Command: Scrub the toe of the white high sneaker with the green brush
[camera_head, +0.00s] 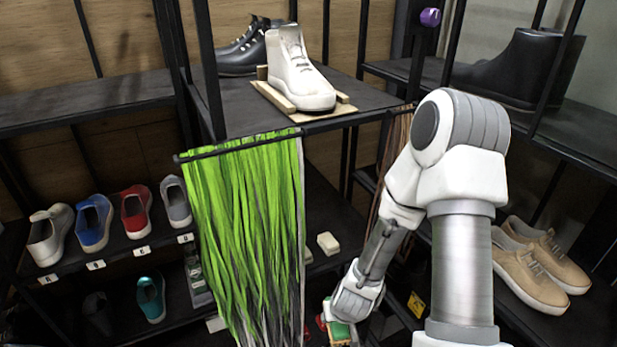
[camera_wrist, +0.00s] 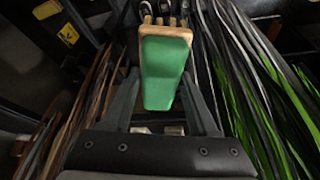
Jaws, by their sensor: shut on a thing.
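The white high sneaker (camera_head: 297,70) stands upright on the upper black shelf, on a wooden board, its toe facing the front right. My gripper (camera_wrist: 160,76) is shut on the green brush (camera_wrist: 163,60), which has a green back and a pale wooden edge and lies between the two fingers. In the head view the green brush (camera_head: 340,331) shows at the bottom, below my wrist, well below and apart from the sneaker. Its bristles are mostly hidden in both views.
Green laces (camera_head: 245,230) hang from a rail below the sneaker's shelf, left of my arm. Brown laces (camera_head: 393,150) hang behind my arm. Tan shoes (camera_head: 540,265) stand on the right shelf, small coloured shoes on the left shelf (camera_head: 125,255). A pale block (camera_head: 328,243) lies behind the laces.

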